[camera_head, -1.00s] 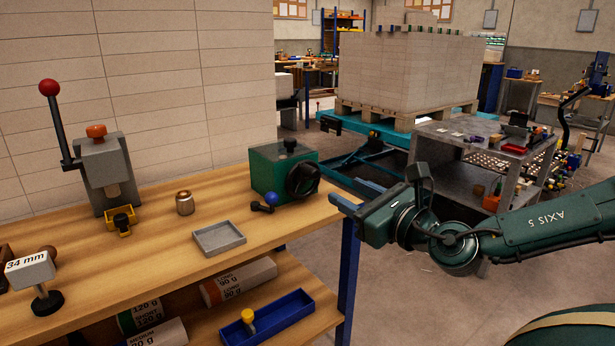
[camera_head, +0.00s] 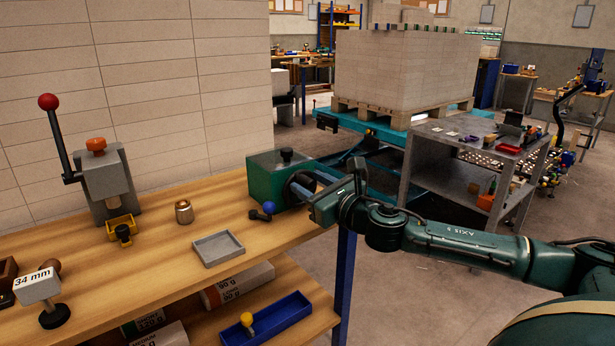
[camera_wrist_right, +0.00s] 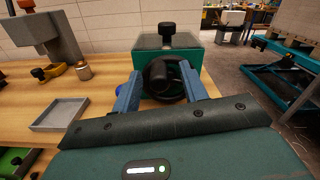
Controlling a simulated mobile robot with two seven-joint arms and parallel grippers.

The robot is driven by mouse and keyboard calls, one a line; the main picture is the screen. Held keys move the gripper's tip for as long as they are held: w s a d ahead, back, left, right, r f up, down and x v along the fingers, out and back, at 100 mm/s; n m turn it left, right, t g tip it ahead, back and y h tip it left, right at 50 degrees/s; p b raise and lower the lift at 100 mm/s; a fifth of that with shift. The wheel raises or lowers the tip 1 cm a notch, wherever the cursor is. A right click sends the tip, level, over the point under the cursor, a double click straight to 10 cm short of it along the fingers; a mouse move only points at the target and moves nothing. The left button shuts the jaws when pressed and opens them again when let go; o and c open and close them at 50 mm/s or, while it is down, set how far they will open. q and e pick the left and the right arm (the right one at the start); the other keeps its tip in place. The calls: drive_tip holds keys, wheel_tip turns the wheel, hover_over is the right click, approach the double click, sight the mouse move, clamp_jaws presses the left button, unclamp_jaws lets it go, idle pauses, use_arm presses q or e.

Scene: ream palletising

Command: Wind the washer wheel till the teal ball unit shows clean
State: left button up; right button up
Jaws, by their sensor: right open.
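The washer is a green box (camera_head: 268,180) with a glassy-looking top and a dark knob, at the right end of the wooden bench. Its black wheel (camera_wrist_right: 162,78) faces my right gripper and is partly hidden by the fingers in the head view. My right gripper (camera_wrist_right: 160,92) is open, with one blue finger at each side of the wheel; I cannot tell whether they touch it. It also shows in the head view (camera_head: 308,185). A blue ball on a dark piece (camera_head: 267,209) lies beside the washer. No teal ball unit shows clearly inside. My left gripper is out of view.
A grey tray (camera_head: 218,247), a brass-coloured jar (camera_head: 184,211) and a lever press (camera_head: 108,180) with a yellow holder stand left along the bench. A blue bin (camera_head: 270,318) is on the lower shelf. A grey cart (camera_head: 440,150) stands behind my right arm.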

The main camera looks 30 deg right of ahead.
drive_tip(key=shift+w+a, duration=0.1)
drive_tip(key=shift+w, duration=0.6)
drive_tip(key=shift+c, duration=0.2)
clamp_jaws()
